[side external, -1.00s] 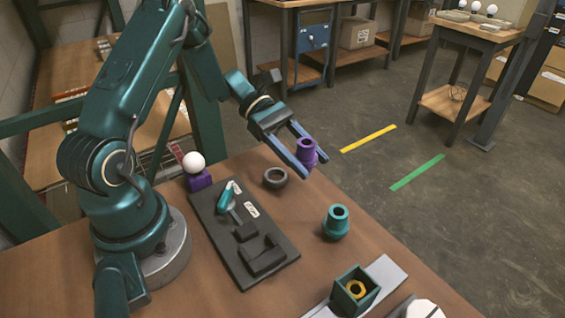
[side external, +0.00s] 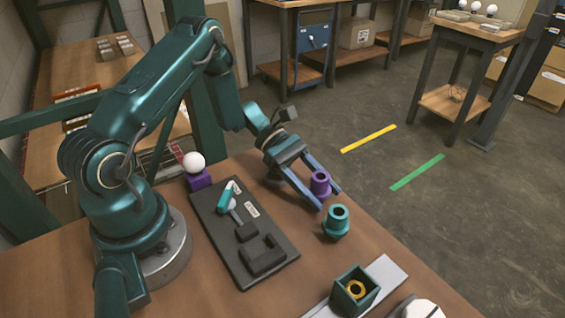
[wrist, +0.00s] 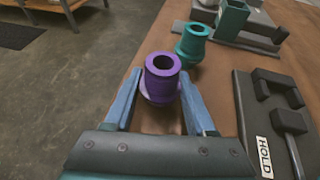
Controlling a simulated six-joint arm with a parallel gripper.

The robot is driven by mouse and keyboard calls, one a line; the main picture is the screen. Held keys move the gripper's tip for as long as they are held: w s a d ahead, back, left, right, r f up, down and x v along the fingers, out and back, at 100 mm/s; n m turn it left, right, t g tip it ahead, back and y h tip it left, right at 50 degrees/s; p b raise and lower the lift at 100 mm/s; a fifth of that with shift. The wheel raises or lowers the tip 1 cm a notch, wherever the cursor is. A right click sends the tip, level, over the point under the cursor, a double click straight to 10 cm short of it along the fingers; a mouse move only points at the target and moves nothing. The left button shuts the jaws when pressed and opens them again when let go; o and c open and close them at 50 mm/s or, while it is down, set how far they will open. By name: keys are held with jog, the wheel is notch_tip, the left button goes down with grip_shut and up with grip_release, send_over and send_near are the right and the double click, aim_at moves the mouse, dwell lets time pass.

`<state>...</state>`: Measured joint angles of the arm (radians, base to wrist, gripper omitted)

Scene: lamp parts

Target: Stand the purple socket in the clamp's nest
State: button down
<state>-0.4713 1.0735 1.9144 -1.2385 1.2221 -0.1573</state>
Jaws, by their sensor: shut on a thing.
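The purple socket (side external: 320,184) is a short hollow cylinder with a wider flange. It is between the blue fingers of my gripper (side external: 319,190), which is shut on it. In the wrist view the purple socket (wrist: 161,78) is upright with its open end up. The dark clamp board (side external: 225,228) lies on the table left of the gripper, with a raised U-shaped block (side external: 263,258) at its near end and a teal-handled lever (side external: 226,198). The wrist view shows the clamp board (wrist: 262,100) at right, labelled HOLD. The block's nest looks empty.
A teal socket (side external: 336,222) stands on the table close to my fingertips. A dark green square box (side external: 354,291) holding a yellow ring is at the front. A white ball on a purple base (side external: 198,180) stands behind the clamp. The table's far edge is near my gripper.

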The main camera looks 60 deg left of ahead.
jog(key=shift+f, duration=0.15)
jog(key=shift+c, duration=1.1)
grip_release()
